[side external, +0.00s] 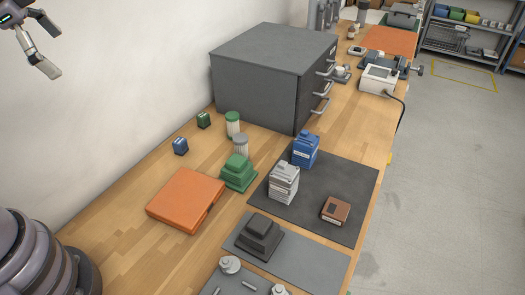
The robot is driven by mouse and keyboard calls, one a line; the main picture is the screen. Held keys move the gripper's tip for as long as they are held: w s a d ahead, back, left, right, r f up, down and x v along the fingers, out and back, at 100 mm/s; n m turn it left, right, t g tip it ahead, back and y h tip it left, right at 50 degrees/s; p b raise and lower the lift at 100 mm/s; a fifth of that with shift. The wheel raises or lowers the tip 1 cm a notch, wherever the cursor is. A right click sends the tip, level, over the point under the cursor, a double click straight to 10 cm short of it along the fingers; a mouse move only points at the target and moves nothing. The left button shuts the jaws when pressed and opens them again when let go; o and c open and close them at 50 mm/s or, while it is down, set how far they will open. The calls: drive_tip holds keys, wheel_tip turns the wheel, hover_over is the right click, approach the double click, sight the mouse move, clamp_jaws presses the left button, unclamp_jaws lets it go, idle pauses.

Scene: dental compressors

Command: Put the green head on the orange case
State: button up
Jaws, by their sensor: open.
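The orange case (186,199) lies flat and closed on the wooden bench, left of centre. A green stepped block (239,173), which looks like the green head, stands on the bench just right of the case, close to its far right corner. Nothing lies on the case. My gripper (53,48) is at the upper left, high above the bench, open and empty. It is well apart from both the case and the green head.
A grey-lidded cylinder (241,145), a green-lidded one (233,124) and small blue (180,146) and green (203,120) blocks stand behind. A drawer cabinet (270,70) is beyond. Right, a dark mat (325,230) holds blue, grey and brown units. A dark stepped block (259,237) is in front.

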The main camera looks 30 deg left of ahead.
drive_tip(key=w+d+f+m, duration=0.3)
drive_tip(key=w+f+m, duration=0.1)
drive_tip(key=w+m, duration=0.45)
drive_tip(key=m+g, duration=0.2)
drive_tip(key=m, duration=1.7)
hover_over(235, 161)
drive_tip(key=s, duration=0.3)
wheel_tip(235, 161, down, 21)
drive_tip(key=shift+m, duration=0.35)
drive_tip(key=x, duration=0.8)
drive_tip(key=shift+w+f, duration=0.1)
drive_tip(key=shift+f, duration=0.1)
drive_tip(key=shift+x, duration=3)
drive_tip(key=shift+w+d+r, duration=0.1)
drive_tip(key=shift+w+d, duration=0.05)
drive_tip(key=shift+w, duration=0.1)
drive_tip(key=c, duration=1.3)
